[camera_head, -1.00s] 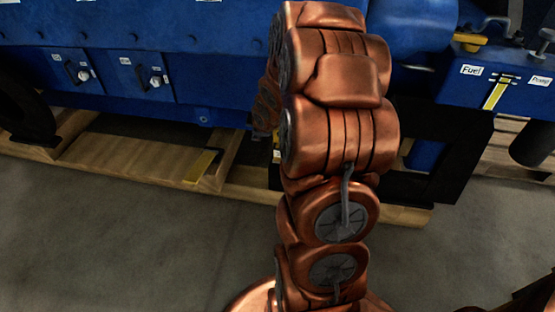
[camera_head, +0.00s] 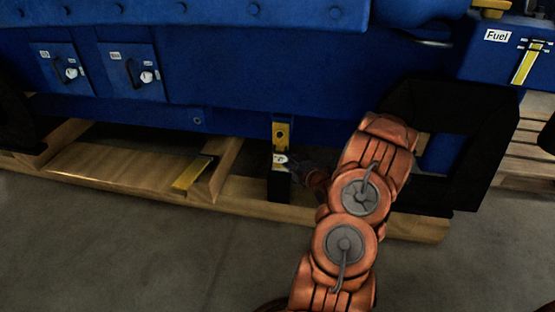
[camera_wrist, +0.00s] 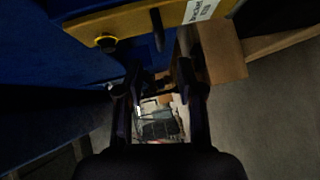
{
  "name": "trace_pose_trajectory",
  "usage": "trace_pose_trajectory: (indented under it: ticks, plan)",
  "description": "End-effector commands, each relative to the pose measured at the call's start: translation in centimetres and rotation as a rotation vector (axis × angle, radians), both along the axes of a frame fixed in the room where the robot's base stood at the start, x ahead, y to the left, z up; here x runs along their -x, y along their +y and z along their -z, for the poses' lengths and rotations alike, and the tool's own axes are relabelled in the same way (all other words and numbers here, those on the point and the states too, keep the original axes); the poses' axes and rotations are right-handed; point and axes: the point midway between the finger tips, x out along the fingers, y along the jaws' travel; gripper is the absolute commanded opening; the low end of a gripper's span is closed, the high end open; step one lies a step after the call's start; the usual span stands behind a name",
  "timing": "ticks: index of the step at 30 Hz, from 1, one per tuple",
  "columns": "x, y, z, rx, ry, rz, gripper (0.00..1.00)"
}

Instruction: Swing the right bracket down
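The right bracket (camera_head: 281,135) is a yellow upright strip with a black lower part and a white label, hanging at the blue engine's lower edge in the head view. In the wrist view a yellow bracket (camera_wrist: 130,24) with a black knob, a dark pin and a white label fills the upper part. My gripper (camera_wrist: 160,75) has its two dark fingers apart, just below this yellow part; contact is unclear. In the head view my gripper (camera_head: 308,172) is close to the right side of the bracket's lower part, small and dark, partly hidden by my arm.
Another yellow piece (camera_head: 193,173) lies low over the wooden pallet (camera_head: 120,170) to the left. The blue engine (camera_head: 240,75) stands above. A black frame (camera_head: 470,165) stands to the right of my arm. The grey floor (camera_head: 130,255) in front is clear.

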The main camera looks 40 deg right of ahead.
Motion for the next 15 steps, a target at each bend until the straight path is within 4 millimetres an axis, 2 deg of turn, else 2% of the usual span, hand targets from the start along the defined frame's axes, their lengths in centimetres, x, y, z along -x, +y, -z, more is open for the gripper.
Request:
trace_pose_trajectory:
  ticks: [5, 15]
  plan:
    - [-0.6, -0.2, 0.3, 0.006, -0.012, -0.001, 0.37]
    - [-4.4, -0.8, 0.9, 0.006, -0.011, 0.0, 0.37]
